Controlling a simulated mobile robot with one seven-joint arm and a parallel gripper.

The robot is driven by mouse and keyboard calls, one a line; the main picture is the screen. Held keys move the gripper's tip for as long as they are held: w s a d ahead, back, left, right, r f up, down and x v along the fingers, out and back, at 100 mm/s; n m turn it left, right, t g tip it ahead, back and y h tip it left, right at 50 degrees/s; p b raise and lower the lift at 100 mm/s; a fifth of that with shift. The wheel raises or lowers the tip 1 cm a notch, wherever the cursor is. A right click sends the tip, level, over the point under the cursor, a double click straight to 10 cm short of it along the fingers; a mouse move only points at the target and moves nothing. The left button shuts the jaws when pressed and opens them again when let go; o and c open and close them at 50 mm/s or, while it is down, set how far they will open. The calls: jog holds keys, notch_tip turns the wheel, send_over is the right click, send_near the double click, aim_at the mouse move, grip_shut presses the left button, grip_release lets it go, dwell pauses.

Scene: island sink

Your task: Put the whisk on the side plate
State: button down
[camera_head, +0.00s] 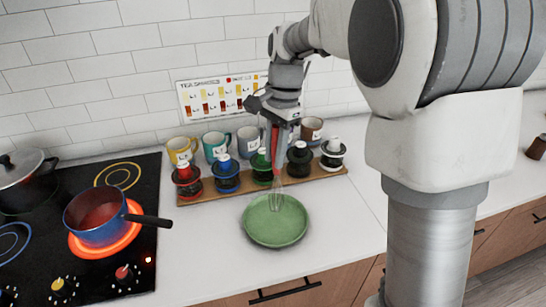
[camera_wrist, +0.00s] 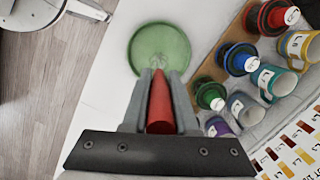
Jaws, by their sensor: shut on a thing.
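The whisk (camera_head: 277,190) has a red handle, which also shows in the wrist view (camera_wrist: 160,103), and thin wire loops. My gripper (camera_head: 276,125) is shut on the red handle, and the whisk hangs wires down. The side plate (camera_head: 275,232) is green and round and lies on the white counter in front of the wooden rack. In the wrist view the plate (camera_wrist: 150,40) lies beyond the fingertips. The whisk's wire end is over the back part of the plate; I cannot tell whether it touches.
A stove at left holds a blue pan (camera_head: 88,222) on a glowing burner and a dark pot (camera_head: 27,178). Bare counter (camera_head: 195,255) lies left of the plate.

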aim_at(273, 178)
jog(key=shift+f, duration=2)
jog(key=shift+f, duration=0.15)
jog(key=c, duration=0.7)
grip_release()
notch_tip(273, 178, up, 12)
jog(key=w+d, duration=0.1)
jog(key=s+d+r+n+t, duration=0.2)
jog(key=s+d, duration=0.1)
jog(key=s, duration=0.2)
jog(key=s+d+r+n+t, duration=0.1)
jog(key=s+d+r+n, duration=0.1)
jog(key=s, duration=0.3)
jog(key=shift+s+d+f+n+t+h+p, duration=0.2)
jog(key=shift+s+d+f+n+t, duration=0.6)
jog(key=shift+s, duration=1.25)
jog(key=shift+s+d+f+n+t+h+p, duration=0.15)
jog(key=shift+s+d+f+n+t, duration=0.3)
jog(key=shift+s+f+n, duration=1.15)
jog(key=shift+s+d+f+n+t+h+p, duration=0.2)
jog(key=shift+s+d+n+t, duration=0.45)
jog(key=shift+s, duration=1.85)
